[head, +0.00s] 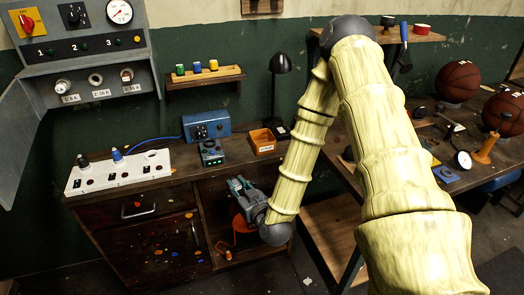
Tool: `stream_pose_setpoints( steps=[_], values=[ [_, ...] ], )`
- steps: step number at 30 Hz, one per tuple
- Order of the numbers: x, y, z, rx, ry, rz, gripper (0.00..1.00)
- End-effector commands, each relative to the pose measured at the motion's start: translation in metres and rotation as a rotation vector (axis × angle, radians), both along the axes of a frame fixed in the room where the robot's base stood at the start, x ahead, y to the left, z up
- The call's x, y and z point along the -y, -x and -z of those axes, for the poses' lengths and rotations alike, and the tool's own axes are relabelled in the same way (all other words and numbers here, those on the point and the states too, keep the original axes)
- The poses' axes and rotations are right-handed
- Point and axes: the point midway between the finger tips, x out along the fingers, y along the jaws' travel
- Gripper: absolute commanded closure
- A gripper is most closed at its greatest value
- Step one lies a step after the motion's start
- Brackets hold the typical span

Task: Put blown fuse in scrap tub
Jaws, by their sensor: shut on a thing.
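My gripper (238,184) is low in front of the workbench, before the open lower shelf, below and left of the orange tub. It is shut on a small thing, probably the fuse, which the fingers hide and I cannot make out. The orange tub (263,147) with a pale label stands on the bench top at its right end; its label is too small to read. In the grey fuse panel (90,67), the middle holder (95,79) looks like an open ring; the left (62,84) and right (126,75) holders look filled.
A blue device (206,123), a small meter (211,153) and a black lamp (280,85) stand by the tub. A white socket board (118,173) lies left on the bench. Orange cable (240,226) hangs by the lower shelf. A second table holds basketballs (458,80).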

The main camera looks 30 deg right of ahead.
Motion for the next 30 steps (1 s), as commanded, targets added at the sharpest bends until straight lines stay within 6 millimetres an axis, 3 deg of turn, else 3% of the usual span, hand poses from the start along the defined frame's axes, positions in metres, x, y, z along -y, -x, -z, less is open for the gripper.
stream_pose_setpoints(
  steps=[10, 21, 30],
  values=[
    [0.071, -0.017, -0.037, 0.004, 0.003, 0.065, 0.97],
    [0.147, -0.014, -0.077, 0.000, 0.004, 0.164, 0.97],
    [0.175, -0.010, -0.092, -0.004, 0.003, 0.205, 0.97]
  ],
)
